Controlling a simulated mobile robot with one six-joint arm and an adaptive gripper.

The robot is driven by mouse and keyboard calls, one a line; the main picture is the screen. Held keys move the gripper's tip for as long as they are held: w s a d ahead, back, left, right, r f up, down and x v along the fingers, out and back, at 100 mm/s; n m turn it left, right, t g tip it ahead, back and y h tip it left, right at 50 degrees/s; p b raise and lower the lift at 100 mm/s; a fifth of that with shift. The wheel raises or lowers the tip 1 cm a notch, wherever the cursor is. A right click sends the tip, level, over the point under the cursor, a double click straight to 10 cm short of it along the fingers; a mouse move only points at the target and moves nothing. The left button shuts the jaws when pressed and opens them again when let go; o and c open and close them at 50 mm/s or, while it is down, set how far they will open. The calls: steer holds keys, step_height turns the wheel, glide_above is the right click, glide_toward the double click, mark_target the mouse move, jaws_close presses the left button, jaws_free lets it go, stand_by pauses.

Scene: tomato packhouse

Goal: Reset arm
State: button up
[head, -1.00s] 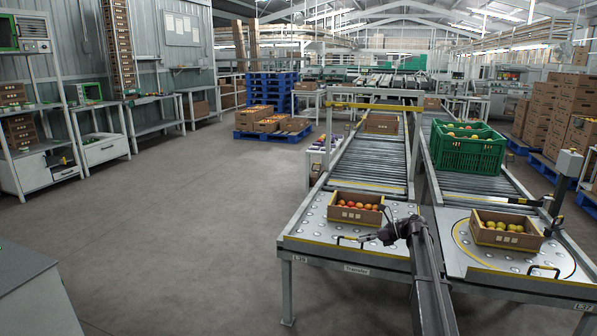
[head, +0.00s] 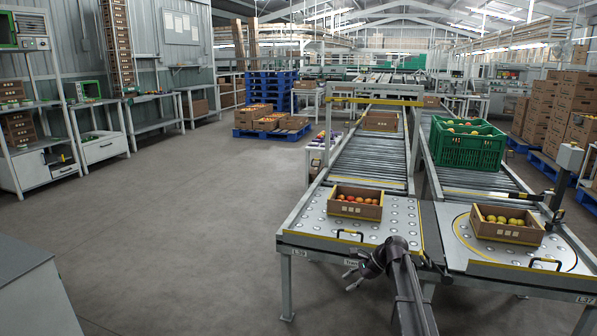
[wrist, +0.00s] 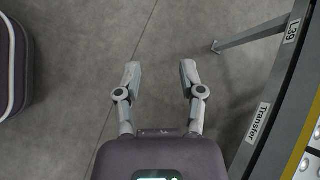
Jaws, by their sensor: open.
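My gripper (head: 353,279) is in front of the left transfer table's front edge in the head view, low beside the frame. In the wrist view my gripper (wrist: 158,75) is open, with its two fingers apart and only grey floor between them. It holds nothing. The edge of the table frame with the "Transfer" label (wrist: 258,123) runs along the right of the wrist view, apart from the fingers.
A box of red and orange tomatoes (head: 355,209) stands on the left transfer table (head: 310,228). A box of yellowish tomatoes (head: 507,233) stands on the right turntable. A green crate (head: 467,150) is on the right conveyor. Floor at the left is clear.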

steer(key=s+f+n+h+b, duration=0.25)
steer(key=s+f+n, duration=0.2)
steer(key=s, duration=0.35)
steer(key=s+f+n+g+h+b, duration=0.1)
steer(key=s+f+n+h, duration=0.2)
steer(key=s+n, duration=0.45)
steer(key=s+f+n+h+b, duration=0.2)
steer(key=s+f+n+h, duration=0.15)
steer(key=s, duration=0.65)
step_height(320, 180, up, 38)
steer(key=p, duration=3.8)
steer(key=shift+w+d, duration=0.2)
steer(key=shift+d, duration=0.1)
steer(key=shift+s, duration=0.15)
